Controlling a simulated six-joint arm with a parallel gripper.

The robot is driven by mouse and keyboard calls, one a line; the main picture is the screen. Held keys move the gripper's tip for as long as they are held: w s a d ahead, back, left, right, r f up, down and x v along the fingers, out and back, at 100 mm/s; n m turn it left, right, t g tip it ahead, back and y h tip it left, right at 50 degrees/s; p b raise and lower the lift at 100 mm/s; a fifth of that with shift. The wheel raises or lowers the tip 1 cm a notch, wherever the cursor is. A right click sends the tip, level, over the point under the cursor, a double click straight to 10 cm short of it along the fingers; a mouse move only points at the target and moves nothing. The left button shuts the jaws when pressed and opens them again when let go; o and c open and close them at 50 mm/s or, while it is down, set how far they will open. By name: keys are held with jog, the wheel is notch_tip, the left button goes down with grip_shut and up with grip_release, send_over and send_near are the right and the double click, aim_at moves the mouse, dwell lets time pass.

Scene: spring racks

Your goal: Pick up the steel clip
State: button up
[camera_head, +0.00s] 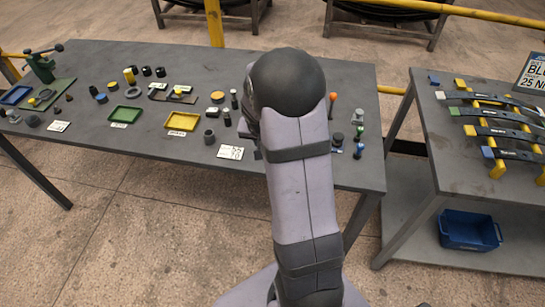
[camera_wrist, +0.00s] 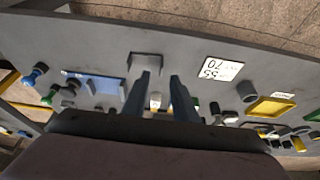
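A grey squared piece (camera_wrist: 146,58), which may be the steel clip, lies on the grey table near its edge in the wrist view. I cannot be sure that it is the clip. My gripper (camera_wrist: 160,78) is open, its two dark fingers apart with nothing visibly held between them. The left fingertip overlaps the lower part of the grey piece in the picture; I cannot tell whether they touch. In the head view my arm covers this part of the table and hides the gripper.
A number card (camera_wrist: 220,69), a grey cylinder (camera_wrist: 247,91) and a yellow tray (camera_wrist: 271,107) lie right of the fingers. A blue plate (camera_wrist: 97,85) lies left. A second table (camera_head: 450,150) with a spring rack stands right, a blue bin (camera_head: 468,231) below it.

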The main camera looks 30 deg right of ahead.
jog(key=shift+p+x, duration=0.5)
jog(key=shift+x, duration=3.15)
jog(key=shift+a, duration=0.15)
jog(key=shift+c, duration=0.4)
grip_shut()
